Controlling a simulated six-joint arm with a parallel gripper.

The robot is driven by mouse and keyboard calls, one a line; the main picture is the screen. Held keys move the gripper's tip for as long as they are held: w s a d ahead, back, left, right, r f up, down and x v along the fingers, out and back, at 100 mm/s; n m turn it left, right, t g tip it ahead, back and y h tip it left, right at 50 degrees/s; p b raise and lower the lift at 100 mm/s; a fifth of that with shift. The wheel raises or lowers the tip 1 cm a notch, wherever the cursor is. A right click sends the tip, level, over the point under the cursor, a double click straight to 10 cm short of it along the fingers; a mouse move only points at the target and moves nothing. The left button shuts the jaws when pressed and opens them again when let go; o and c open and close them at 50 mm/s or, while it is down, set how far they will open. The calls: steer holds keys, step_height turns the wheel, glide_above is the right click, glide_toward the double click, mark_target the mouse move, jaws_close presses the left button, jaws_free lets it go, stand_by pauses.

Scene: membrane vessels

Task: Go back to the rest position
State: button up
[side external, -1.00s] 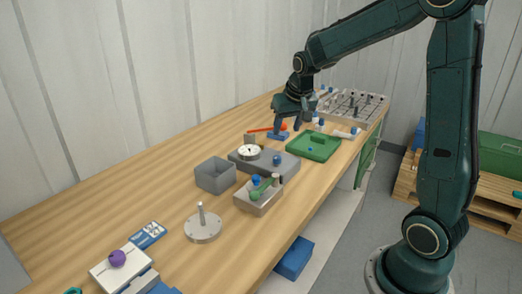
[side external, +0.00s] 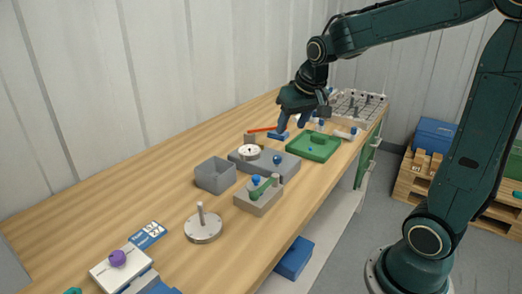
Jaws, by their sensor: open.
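My gripper (side external: 304,118) hangs above the far part of the bench, over the area by the green tray (side external: 314,146) and the blue block (side external: 278,135). Its fingers point down, apart and with nothing seen between them. It is clear of the things below it. My arm reaches in from the upper right.
The wooden bench (side external: 130,190) holds a grey open box (side external: 215,174), a grey fixture with a white dial (side external: 249,152), a beige block with a green handle (side external: 262,186), a round metal base with a post (side external: 203,222) and a purple knob (side external: 117,258). A rack (side external: 358,105) stands behind.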

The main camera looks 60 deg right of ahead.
steer(key=s+a+r+n+y, duration=0.1)
steer(key=s+a+n, duration=0.1)
steer(key=s+a, duration=0.3)
steer(key=s+a+n+t+y, duration=0.1)
steer(key=s+a+n, duration=0.2)
steer(key=s, duration=0.9)
steer(key=shift+a+r, duration=0.4)
steer(key=shift+a, duration=1.25)
steer(key=shift+w, duration=0.1)
stand_by(0.8)
